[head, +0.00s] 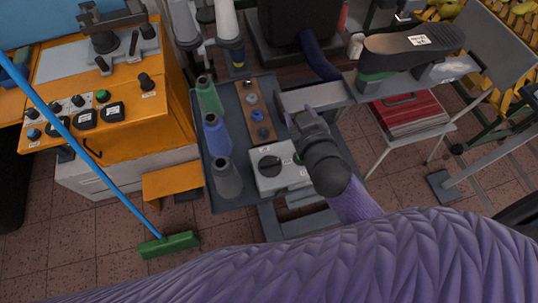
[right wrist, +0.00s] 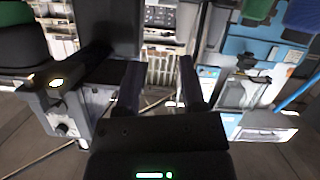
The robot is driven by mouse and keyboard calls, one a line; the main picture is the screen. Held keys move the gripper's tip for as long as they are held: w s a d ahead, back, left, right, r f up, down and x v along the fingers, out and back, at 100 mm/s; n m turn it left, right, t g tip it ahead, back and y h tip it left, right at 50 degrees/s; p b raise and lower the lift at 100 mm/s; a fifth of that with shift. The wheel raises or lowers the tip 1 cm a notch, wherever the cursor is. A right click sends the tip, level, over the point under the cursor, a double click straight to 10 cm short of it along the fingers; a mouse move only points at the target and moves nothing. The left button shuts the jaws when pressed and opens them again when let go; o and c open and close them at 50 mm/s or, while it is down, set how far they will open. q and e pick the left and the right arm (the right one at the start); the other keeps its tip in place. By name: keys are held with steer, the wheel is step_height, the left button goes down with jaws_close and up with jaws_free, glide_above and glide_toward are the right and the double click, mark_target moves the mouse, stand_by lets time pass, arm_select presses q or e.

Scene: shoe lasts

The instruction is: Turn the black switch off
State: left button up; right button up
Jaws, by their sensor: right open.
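A black rotary switch (head: 270,164) sits on top of a light grey control box (head: 285,181) on the small grey table. A small green part shows at the box's right edge, partly behind my right gripper. My right gripper (head: 303,117) is beyond and to the right of the switch in the head view, apart from it. In the right wrist view my right gripper (right wrist: 160,82) is open, with nothing between its two fingers. My left gripper is not in view.
Green, blue and grey thread cones (head: 227,180) stand left of the box. A wooden strip (head: 256,112) with small knobs lies behind it. An orange control panel (head: 130,100) with black knobs is at left. A shoe-shaped part (head: 413,45) stands at the upper right.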

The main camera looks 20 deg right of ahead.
steer(key=w+a+r+n+t+y, duration=0.3)
steer(key=a+r+n+y, duration=0.25)
steer(key=r, duration=0.25)
steer(key=a+r+n+g+y, duration=0.25)
steer(key=a+n+y, duration=0.2)
steer(key=y, duration=0.25)
steer(key=n+g+h+p, duration=0.2)
steer(key=n+g+h, duration=0.5)
steer(key=g, duration=0.8)
glide_toward(270, 162)
steer(key=shift+m+h, duration=0.45)
steer(key=shift+m, duration=0.15)
steer(key=b+x, duration=0.1)
steer(key=x, duration=0.5)
steer(key=b+x, duration=0.1)
steer(key=x, duration=0.2)
steer(key=shift+a+b, duration=0.35)
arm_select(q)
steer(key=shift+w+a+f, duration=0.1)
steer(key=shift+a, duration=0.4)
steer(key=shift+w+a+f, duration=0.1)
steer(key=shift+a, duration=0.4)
arm_select(e)
jaws_close()
